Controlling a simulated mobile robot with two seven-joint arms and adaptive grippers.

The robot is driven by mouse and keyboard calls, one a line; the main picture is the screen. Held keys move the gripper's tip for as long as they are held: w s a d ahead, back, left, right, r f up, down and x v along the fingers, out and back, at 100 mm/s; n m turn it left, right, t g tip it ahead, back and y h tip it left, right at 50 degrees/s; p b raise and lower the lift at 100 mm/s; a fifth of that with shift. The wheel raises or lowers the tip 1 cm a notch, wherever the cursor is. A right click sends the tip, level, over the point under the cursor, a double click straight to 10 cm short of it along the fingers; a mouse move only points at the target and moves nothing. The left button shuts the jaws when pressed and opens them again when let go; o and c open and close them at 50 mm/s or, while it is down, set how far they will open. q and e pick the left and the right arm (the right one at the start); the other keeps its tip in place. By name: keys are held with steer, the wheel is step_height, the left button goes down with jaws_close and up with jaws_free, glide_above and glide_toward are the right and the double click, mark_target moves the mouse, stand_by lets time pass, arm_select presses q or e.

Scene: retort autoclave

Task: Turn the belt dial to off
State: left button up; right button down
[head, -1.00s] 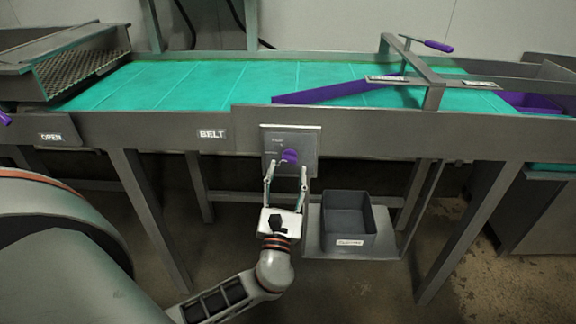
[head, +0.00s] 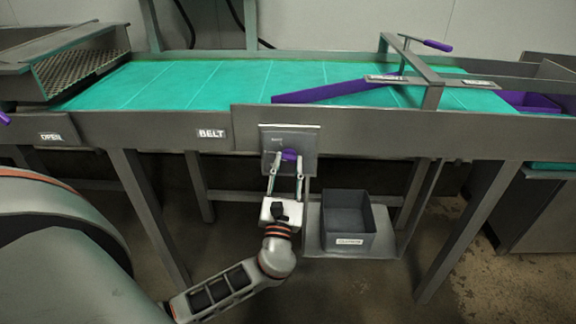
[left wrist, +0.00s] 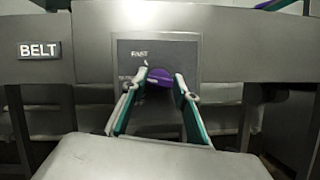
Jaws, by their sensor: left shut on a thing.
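The belt dial is a purple knob (head: 289,155) on a grey square panel (head: 305,136) on the conveyor's front rail, right of a BELT label (head: 211,133). My left gripper (head: 288,160) reaches up from below with its fingers on either side of the dial, shut on it. In the left wrist view the dial (left wrist: 160,78) sits between the two fingertips (left wrist: 161,82), and the word FAST shows above it. Other marks on the panel are too small or hidden to read. My right gripper is not in view.
A teal belt (head: 235,82) runs above the rail, with a purple diverter bar (head: 335,91) across it. A dark bin (head: 349,222) stands on a low shelf right of my gripper. Table legs stand on both sides.

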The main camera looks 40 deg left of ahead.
arm_select(q)
steer(key=n+g+y+b, duration=0.1)
steer(key=n, duration=0.2)
steer(key=n+g+y+b, duration=0.1)
steer(key=n+y+b, duration=0.1)
steer(key=n, duration=0.2)
steer(key=n+g+y+b, duration=0.1)
steer(key=n+b, duration=0.1)
steer(key=n, duration=0.1)
steer(key=shift+w+d+f+n+g+y, duration=0.1)
steer(key=shift+d+f+n+g+y, duration=0.05)
steer(key=shift+f+n+g+y, duration=0.2)
steer(key=n, duration=0.1)
steer(key=n+g+b, duration=0.1)
steer(key=n, duration=0.1)
steer(key=n+g, duration=0.1)
steer(key=shift+r+n+y+b, duration=0.3)
steer(key=shift+n+y, duration=0.05)
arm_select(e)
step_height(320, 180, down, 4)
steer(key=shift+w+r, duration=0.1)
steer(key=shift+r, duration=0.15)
arm_select(q)
steer(key=shift+r+n, duration=0.1)
steer(key=shift+n, duration=0.3)
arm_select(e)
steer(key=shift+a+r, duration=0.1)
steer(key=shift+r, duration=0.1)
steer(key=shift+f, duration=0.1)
